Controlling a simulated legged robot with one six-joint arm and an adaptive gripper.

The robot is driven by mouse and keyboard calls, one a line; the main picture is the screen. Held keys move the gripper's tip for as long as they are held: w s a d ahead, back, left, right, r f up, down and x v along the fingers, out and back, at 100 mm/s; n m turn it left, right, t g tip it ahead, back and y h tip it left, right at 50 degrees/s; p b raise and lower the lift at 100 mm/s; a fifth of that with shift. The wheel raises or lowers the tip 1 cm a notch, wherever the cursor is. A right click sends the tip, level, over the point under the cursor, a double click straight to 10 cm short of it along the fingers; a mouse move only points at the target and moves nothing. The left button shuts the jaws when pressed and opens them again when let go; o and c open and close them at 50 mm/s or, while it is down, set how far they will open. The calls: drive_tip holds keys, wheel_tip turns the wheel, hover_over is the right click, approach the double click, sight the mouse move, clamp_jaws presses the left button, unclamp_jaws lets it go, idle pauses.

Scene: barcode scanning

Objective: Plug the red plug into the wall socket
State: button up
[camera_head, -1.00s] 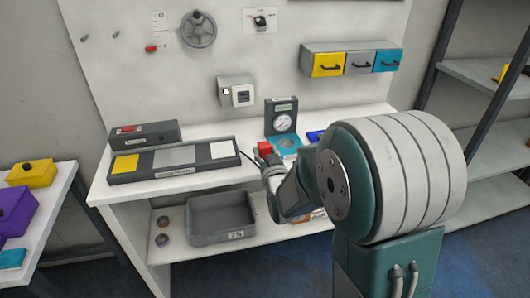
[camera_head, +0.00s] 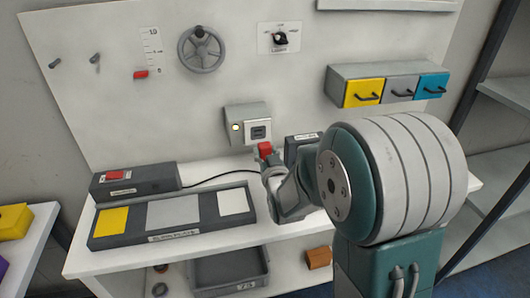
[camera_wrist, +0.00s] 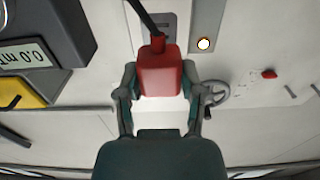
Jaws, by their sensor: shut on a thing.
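The red plug (camera_head: 264,150) is held in my gripper (camera_head: 268,163), which is shut on it. In the wrist view the plug (camera_wrist: 160,78) sits between the two fingers of my gripper (camera_wrist: 160,92), with a black cable at its end. The wall socket (camera_head: 259,132) is a dark slotted plate on a grey wall box with a lit lamp. In the head view the plug shows just below the socket box. I cannot tell the gap between them. In the wrist view the socket plate (camera_wrist: 168,22) is partly hidden behind the plug and cable.
A black cable (camera_head: 215,178) runs along the bench from a dark box with a red button (camera_head: 134,181). A dark tray with coloured pads (camera_head: 170,236) lies on the bench front. A gauge stand (camera_head: 302,148) is mostly hidden by my arm. Drawers (camera_head: 400,88) hang at right.

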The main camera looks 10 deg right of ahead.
sight(258, 133)
drive_tip(key=shift+w, duration=0.1)
idle(0.3)
drive_tip(key=shift+w, duration=2.85)
drive_tip(key=shift+w+r, duration=0.1)
drive_tip(key=shift+w, duration=0.4)
drive_tip(key=o, duration=1.1)
drive_tip(key=shift+o, duration=0.2)
drive_tip(key=s, duration=1.2)
